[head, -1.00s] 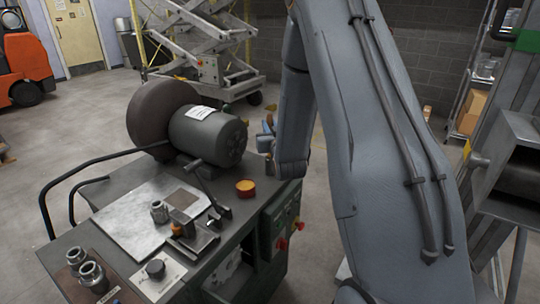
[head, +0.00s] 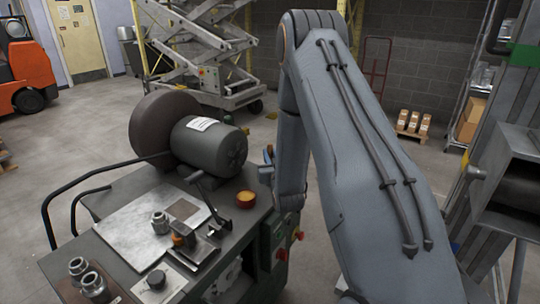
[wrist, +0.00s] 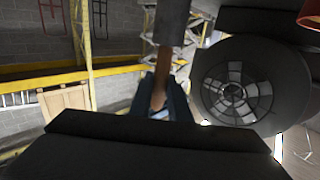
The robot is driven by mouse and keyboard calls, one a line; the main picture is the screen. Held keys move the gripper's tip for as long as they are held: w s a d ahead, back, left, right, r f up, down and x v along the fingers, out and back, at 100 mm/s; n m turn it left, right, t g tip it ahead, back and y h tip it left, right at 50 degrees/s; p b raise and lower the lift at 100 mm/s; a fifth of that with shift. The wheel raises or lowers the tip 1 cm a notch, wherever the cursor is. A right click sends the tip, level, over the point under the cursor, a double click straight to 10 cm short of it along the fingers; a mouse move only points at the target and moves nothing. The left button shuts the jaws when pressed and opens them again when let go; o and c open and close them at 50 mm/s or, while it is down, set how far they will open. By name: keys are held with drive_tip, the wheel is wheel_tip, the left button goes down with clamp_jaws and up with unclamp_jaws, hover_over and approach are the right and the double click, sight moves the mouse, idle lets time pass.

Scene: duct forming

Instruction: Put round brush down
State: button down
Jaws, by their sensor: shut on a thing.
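The round brush shows in the wrist view as a brown handle (wrist: 158,94) with a dark grey cylindrical part (wrist: 172,22) above it. My gripper (wrist: 166,104) is shut on the brown handle between its blue fingers. In the head view my gripper (head: 267,164) is mostly hidden behind my arm, with only a bit of blue showing. It is close to the right end of the bench (head: 130,278), near the grinder motor. The brush cannot be made out in the head view.
The dark motor (head: 212,146) and wheel (head: 160,130) stand at the bench's back; the motor's end (wrist: 238,90) is close in the wrist view. An orange-filled round dish (head: 246,199) sits near the bench's right edge. A metal plate (head: 130,232) and several fittings lie further left.

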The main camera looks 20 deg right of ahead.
drive_tip(key=shift+f, duration=0.15)
drive_tip(key=c, duration=1.7)
unclamp_jaws()
drive_tip(key=shift+o, duration=0.2)
drive_tip(key=s+a+g+y, duration=0.1)
drive_tip(key=s+a+g, duration=0.4)
drive_tip(key=s, duration=0.7)
drive_tip(key=s+a+n+g+y+b, duration=0.1)
drive_tip(key=s+a+g, duration=0.4)
drive_tip(key=s, duration=0.7)
drive_tip(key=s+a+r+n+g+y+b, duration=0.1)
drive_tip(key=s+a+g, duration=0.4)
drive_tip(key=s, duration=0.8)
drive_tip(key=shift+g, duration=1.1)
drive_tip(key=shift+c, duration=0.5)
